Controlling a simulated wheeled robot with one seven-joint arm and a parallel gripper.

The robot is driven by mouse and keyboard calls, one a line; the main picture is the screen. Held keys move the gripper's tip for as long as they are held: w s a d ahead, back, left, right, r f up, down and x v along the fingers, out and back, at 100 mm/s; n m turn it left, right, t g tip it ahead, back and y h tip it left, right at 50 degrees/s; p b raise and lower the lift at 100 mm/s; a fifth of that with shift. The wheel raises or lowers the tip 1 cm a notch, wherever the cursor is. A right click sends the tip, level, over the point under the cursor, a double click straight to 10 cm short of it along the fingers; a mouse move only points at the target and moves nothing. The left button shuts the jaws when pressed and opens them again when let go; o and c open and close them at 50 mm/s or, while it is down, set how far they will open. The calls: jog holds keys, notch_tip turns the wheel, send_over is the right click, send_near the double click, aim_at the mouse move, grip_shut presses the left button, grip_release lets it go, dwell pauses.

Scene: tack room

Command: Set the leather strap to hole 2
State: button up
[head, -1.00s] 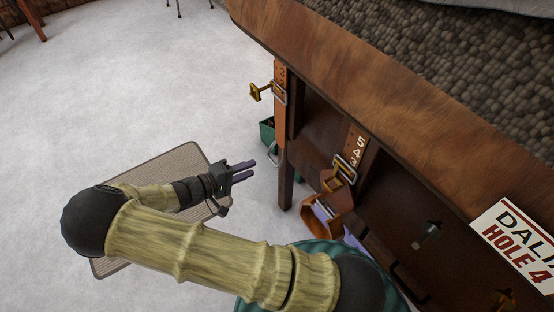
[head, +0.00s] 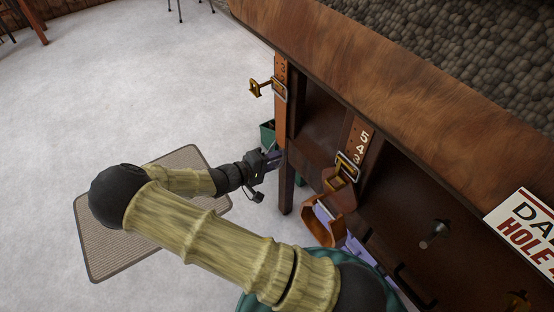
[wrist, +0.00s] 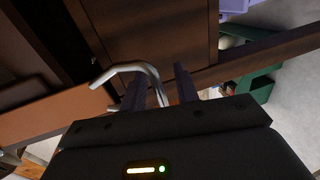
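Two leather straps hang on the dark wooden cabinet in the head view. Contact cannot be told.
A brass fitting (head: 260,88) juts out left of the left buckle. A sign (head: 530,235) reading "HOLE" is cut off at right. A brown open-topped holder (head: 318,224) and lilac items (head: 330,219) sit below the right strap. A mat (head: 120,235) lies on open pale floor.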

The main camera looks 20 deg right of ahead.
grip_shut()
jog(key=shift+f, duration=0.1)
jog(key=shift+f+b, duration=0.3)
jog(key=shift+f, duration=1.15)
jog(key=shift+w+a, duration=0.1)
jog(key=shift+o, duration=0.2)
grip_release()
jog(key=p+v, duration=0.4)
jog(key=v, duration=1.3)
jog(key=shift+a, duration=0.2)
